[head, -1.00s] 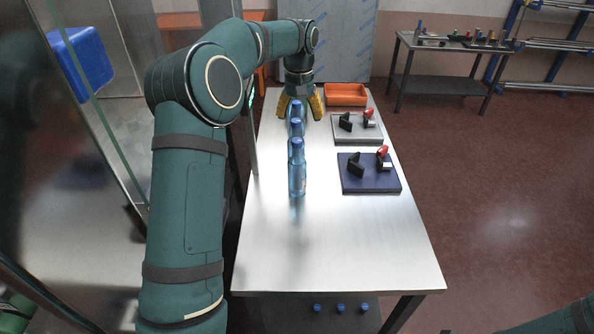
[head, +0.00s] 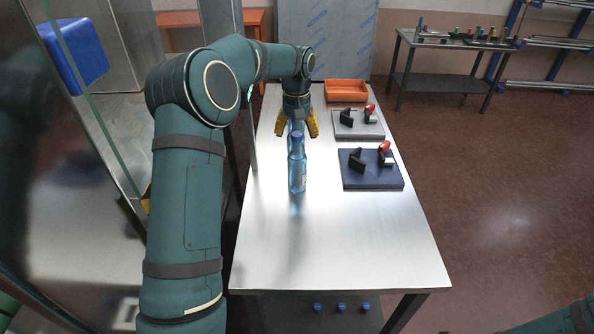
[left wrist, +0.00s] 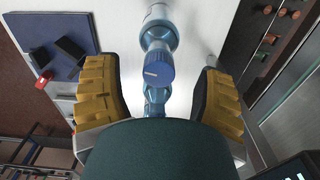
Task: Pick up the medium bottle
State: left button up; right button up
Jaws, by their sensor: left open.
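Blue bottles stand upright in a line on the steel table. The nearest bottle (head: 297,168) is clear of my gripper. Behind it a second bottle, seemingly the medium one, is mostly hidden in the head view; its blue cap (left wrist: 158,68) shows between the fingers in the left wrist view. The nearest bottle (left wrist: 156,32) shows above it there, and more blue bottle (left wrist: 155,98) below, partly covered by my gripper body. My left gripper (head: 297,127) points down, open, its yellow fingers (left wrist: 165,95) on either side of the line, apart from the cap. My right gripper is out of view.
A dark blue plate (head: 371,181) and a grey plate (head: 370,131), each with black and red fixtures, lie to the right. An orange bin (head: 346,91) stands at the back. The front of the steel table (head: 340,245) is clear. A glass panel stands at left.

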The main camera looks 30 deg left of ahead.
aim_at(297, 163)
pick_arm(q)
notch_tip(297, 163, down, 4)
jog(key=shift+w+r, duration=0.1)
grip_shut()
jog(key=shift+r, duration=0.1)
